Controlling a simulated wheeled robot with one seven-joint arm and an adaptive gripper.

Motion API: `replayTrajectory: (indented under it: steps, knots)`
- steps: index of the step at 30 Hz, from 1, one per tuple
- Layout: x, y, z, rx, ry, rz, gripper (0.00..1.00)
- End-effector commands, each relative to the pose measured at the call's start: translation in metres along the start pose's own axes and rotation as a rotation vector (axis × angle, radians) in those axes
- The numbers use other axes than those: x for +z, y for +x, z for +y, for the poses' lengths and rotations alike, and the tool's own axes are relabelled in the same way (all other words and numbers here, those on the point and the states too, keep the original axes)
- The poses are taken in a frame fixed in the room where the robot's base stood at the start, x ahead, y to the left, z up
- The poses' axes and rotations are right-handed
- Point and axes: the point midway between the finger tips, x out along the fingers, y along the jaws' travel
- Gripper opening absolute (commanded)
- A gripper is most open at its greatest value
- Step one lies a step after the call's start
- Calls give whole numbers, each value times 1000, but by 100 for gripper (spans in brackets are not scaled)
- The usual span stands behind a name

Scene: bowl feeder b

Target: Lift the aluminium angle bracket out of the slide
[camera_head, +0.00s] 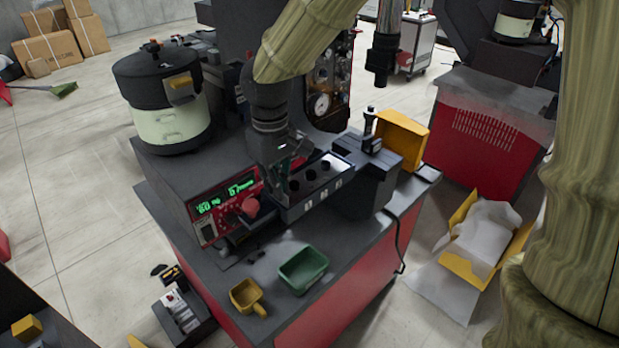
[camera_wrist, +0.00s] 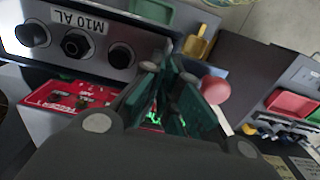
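My gripper (camera_head: 283,168) points down beside the front of the bowl feeder machine, just left of a grey panel with three round black fittings. In the wrist view my gripper (camera_wrist: 168,65) has two dark green finger pads close together. A narrow gap shows low between them, but I cannot tell whether the tips meet or hold anything. I cannot make out the aluminium angle bracket or the slide in either view; the gripper and arm hide part of this area.
The grey panel (camera_wrist: 135,40) is labelled "M10 AL". A red-framed display (camera_head: 222,205) and a red knob (camera_head: 250,207) are close to my gripper. A green bin (camera_head: 303,270) and a yellow scoop (camera_head: 247,296) stand on the front ledge. The feeder bowl (camera_head: 165,80) is at left.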

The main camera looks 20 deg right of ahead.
Motion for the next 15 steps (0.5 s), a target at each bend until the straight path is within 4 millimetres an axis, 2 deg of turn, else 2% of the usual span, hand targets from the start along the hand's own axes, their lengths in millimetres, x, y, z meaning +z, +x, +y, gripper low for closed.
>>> replayTrajectory:
  steps: [15]
  knots:
    - [0,-16,0,0,0,1,0]
